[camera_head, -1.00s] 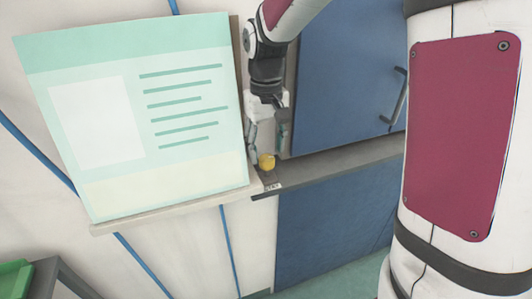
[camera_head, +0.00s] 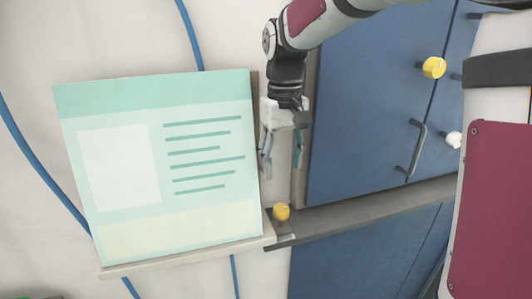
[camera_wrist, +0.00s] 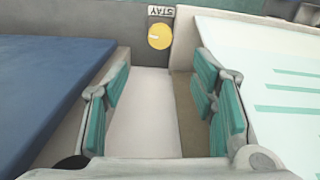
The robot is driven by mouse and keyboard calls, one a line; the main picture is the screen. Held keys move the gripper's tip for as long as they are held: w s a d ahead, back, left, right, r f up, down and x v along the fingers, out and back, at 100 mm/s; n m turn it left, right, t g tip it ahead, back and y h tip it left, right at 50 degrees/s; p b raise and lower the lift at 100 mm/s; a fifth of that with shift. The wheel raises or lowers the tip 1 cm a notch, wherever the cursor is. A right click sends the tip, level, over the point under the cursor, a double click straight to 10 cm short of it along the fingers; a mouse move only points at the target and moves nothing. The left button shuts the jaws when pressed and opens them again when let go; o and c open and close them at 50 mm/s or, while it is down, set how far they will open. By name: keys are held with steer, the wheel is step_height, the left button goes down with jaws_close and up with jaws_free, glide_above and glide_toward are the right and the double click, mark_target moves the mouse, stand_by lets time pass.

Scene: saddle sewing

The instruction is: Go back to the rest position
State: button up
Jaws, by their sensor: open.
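My gripper (camera_head: 282,150) hangs from my arm, pointing down, between the pale green board and the blue cabinet. It is open and empty, with its teal-padded fingers apart. In the wrist view my gripper (camera_wrist: 165,100) shows a clear gap between the fingers. A yellow knob (camera_head: 282,212) sits on the grey ledge below the fingertips, apart from them.
The green and white board (camera_head: 160,170) stands on a shelf close left of my gripper. The blue cabinet (camera_head: 365,100) is to the right, with a grey handle (camera_head: 415,148), another yellow knob (camera_head: 433,68) and a white knob (camera_head: 453,140). A grey ledge (camera_head: 370,208) runs below it.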

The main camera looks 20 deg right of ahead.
steer(key=s+r+m+t, duration=0.1)
steer(key=s+t, duration=0.4)
steer(key=s, duration=1.7)
steer(key=shift+d+r, duration=0.15)
steer(key=shift+r, duration=0.15)
